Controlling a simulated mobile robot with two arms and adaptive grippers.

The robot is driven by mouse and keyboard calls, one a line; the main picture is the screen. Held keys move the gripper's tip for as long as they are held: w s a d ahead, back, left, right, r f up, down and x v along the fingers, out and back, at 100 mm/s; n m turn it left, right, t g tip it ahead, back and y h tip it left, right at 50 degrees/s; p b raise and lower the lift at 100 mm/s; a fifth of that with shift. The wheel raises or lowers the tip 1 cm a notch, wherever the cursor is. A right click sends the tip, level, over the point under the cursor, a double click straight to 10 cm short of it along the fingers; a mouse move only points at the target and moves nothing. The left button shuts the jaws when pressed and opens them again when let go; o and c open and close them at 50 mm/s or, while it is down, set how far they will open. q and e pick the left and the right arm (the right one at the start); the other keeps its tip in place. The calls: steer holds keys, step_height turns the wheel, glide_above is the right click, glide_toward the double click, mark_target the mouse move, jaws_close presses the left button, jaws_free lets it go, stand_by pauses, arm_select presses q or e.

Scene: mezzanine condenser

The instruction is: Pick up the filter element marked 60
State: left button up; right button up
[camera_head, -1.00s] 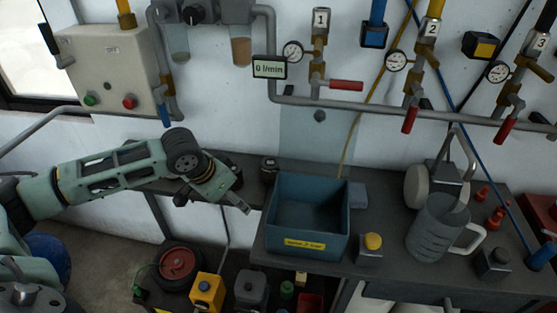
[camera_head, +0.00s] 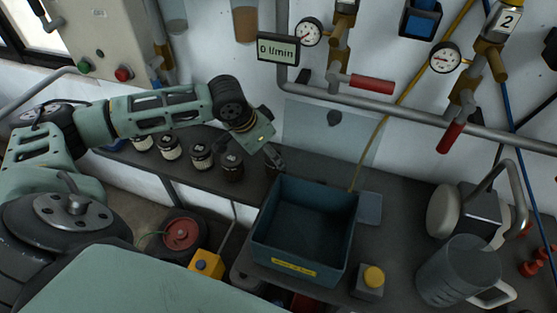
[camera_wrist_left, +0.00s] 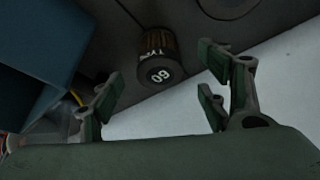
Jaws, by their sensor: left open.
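The filter element marked 60 (camera_wrist_left: 158,68) is a dark ribbed cylinder with a pale number on its end. In the left wrist view it sits on the dark bench beyond and between my open left fingers (camera_wrist_left: 160,92), apart from them. In the head view my left gripper (camera_head: 268,150) hangs over the bench by the back left corner of the blue bin. A small dark shape there blends with the fingers, so I cannot separate the element clearly. Several similar filter elements (camera_head: 202,156) stand left along the bench, their numbers unreadable. My right gripper is out of view.
The blue bin (camera_head: 257,248) with a yellow label stands right of the gripper. A yellow-button box (camera_head: 369,284) and a clear jug (camera_head: 457,272) are farther right. The wall, with a pipe and red-handled valves (camera_head: 373,84), is close behind.

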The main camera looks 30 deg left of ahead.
arm_select(q)
steer(key=shift+p+x, duration=0.4)
steer(key=shift+x, duration=0.55)
steer(key=x, duration=0.3)
steer(key=shift+w+d+f+p, duration=0.2)
steer(key=shift+f+p, duration=0.05)
steer(key=shift+p, duration=0.15)
steer(key=shift+f, duration=0.25)
steer(key=c, duration=1.3)
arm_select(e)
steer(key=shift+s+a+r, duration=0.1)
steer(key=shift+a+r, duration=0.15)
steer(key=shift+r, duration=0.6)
